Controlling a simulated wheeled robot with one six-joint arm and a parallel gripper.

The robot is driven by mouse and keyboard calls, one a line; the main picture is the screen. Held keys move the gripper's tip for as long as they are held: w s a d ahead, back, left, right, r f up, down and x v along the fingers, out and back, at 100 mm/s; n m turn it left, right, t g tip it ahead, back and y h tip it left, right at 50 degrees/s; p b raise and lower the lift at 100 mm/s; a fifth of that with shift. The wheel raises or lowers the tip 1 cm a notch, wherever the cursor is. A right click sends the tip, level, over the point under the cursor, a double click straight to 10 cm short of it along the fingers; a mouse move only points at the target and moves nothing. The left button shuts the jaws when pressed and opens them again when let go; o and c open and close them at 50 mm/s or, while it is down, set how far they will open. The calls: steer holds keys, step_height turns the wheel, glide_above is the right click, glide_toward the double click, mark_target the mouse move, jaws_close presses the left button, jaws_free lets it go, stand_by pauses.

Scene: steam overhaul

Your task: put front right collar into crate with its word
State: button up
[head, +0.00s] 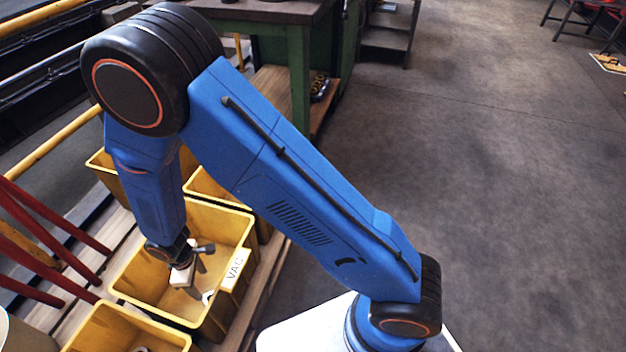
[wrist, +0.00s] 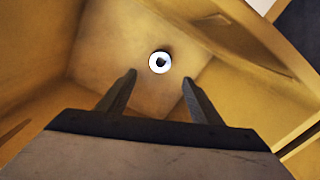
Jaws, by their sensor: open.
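A yellow crate (head: 220,222) with a white label reading "VAG" (head: 234,268) stands below my arm. My gripper (head: 205,257) is down inside this crate, open and empty. In the wrist view, a white ring-shaped collar (wrist: 152,64) lies on the crate floor (wrist: 105,50), beyond and roughly between the spread fingertips (wrist: 159,78). The collar is apart from both fingers. In the head view a white piece (head: 208,297) shows low in the crate beside the label, partly hidden by the wall.
Another yellow crate (head: 85,335) stands in front, with a pale piece (head: 140,349) at its bottom edge. More yellow crates (head: 203,187) stand behind, partly hidden by my arm. Red bars (head: 50,228) rise at the left. A green workbench (head: 299,80) stands behind; open floor (head: 500,180) lies right.

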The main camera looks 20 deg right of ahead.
steer(key=w+d+r+m+t+y, duration=0.1)
steer(key=w+d+r+m, duration=0.2)
steer(key=d+r, duration=0.95)
steer(key=w+d+r+m+t, duration=0.1)
steer(key=w+d+r+m, duration=0.25)
steer(key=d+r, duration=0.9)
steer(key=s+d+r+m+t, duration=0.1)
steer(key=s+d+r+m, duration=0.4)
steer(key=d+r, duration=0.6)
steer(key=s+d+r+m+t, duration=0.1)
steer(key=s+d+r, duration=0.2)
steer(key=s, duration=0.4)
steer(key=s+d+r+m+h, duration=0.1)
steer(key=s+d+r+m, duration=0.1)
steer(key=s+d+r, duration=0.2)
steer(key=s+d, duration=0.1)
steer(key=s, duration=0.1)
steer(key=shift+s+d+r+t, duration=0.15)
steer(key=shift+s+t, duration=0.25)
steer(key=shift+s, duration=0.1)
